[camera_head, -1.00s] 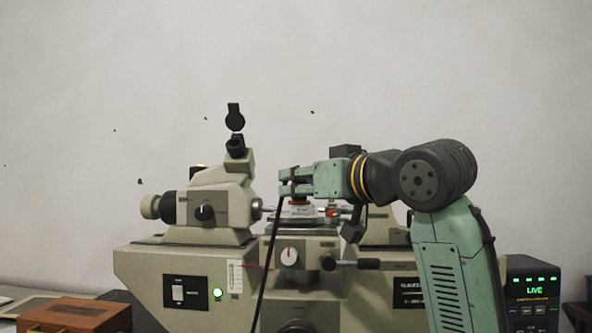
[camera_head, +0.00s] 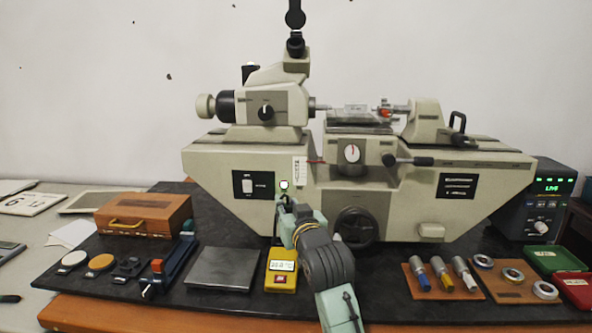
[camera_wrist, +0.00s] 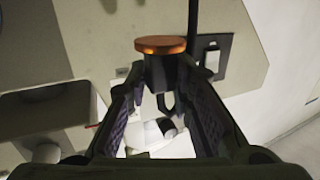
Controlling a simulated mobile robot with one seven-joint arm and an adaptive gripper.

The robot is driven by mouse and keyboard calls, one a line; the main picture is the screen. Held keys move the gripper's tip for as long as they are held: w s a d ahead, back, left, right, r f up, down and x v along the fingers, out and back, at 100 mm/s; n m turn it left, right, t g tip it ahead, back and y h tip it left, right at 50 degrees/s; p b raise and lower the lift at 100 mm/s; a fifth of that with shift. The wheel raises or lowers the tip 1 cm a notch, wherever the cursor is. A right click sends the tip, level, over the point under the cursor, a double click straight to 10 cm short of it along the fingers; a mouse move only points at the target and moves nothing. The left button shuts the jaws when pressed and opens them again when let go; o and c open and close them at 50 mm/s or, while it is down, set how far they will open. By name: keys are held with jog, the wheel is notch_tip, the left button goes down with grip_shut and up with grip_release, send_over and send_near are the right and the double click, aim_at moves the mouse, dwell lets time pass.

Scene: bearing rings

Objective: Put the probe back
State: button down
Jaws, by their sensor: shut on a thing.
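A black cable (camera_wrist: 193,18) runs up beside the disc. In the head view the held piece is mostly hidden by my gripper, and I cannot make out its tip.
The machine (camera_head: 350,170) fills the back of the bench. On the dark mat are a wooden case (camera_head: 143,214), a grey plate (camera_head: 222,268), a yellow box (camera_head: 281,270) just below my gripper, a blue-handled tool (camera_head: 176,262), and wooden stands (camera_head: 511,282) with rings at right.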

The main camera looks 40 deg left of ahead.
jog(key=shift+s+a+f, duration=0.3)
jog(key=shift+s+f, duration=0.2)
jog(key=shift+f, duration=0.35)
jog(key=b, duration=0.5)
send_over(284, 252)
notch_tip(284, 252, down, 5)
jog(key=shift+f, duration=0.65)
jog(key=shift+f, duration=0.35)
dwell(0.6)
jog(key=c, duration=1.4)
grip_release()
jog(key=shift+c, duration=0.2)
